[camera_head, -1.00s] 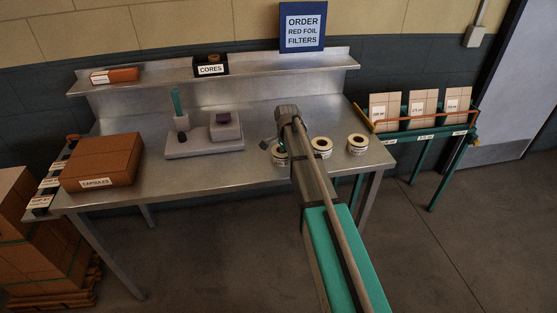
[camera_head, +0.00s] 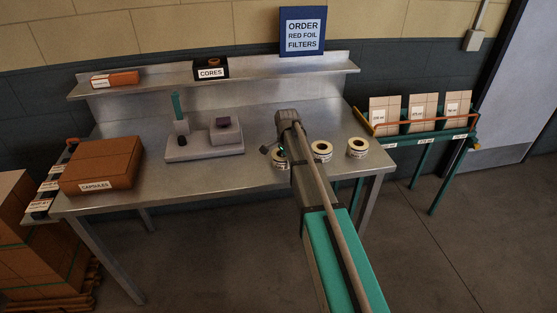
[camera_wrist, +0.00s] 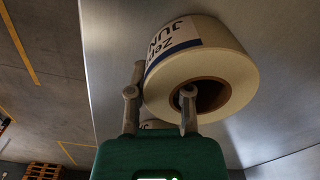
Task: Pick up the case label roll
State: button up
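Three white rolls with dark cores stand on the right part of the metal table: a left roll (camera_head: 281,157), a middle roll (camera_head: 321,150) and a right roll (camera_head: 357,147). I cannot tell from their small print in the head view which is the case label roll. My gripper (camera_head: 268,149) is at the left roll, partly hidden by my arm. In the wrist view, a large label roll (camera_wrist: 229,62) with a blue-edged printed label fills the upper middle. My open gripper (camera_wrist: 161,92) has one finger beside its outer edge and the other over its core hole.
A tan capsules box (camera_head: 102,164) and a grey fixture (camera_head: 204,146) stand on the table (camera_head: 235,178) to the left. A shelf (camera_head: 270,72) with a cores bin (camera_head: 211,70) runs along the back. A green rack (camera_head: 424,130) with cartons stands at right.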

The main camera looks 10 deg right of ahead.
grip_shut()
jog(key=shift+r, duration=0.2)
notch_tip(320, 180, up, 3)
jog(key=p, duration=0.3)
jog(key=shift+f, duration=0.1)
jog(key=s+d+r+p, duration=0.1)
jog(key=s+r+p, duration=0.9)
jog(key=s, duration=0.4)
jog(key=shift+d, duration=0.25)
jog(key=shift+f, duration=0.1)
jog(key=shift+d, duration=0.1)
dwell(0.4)
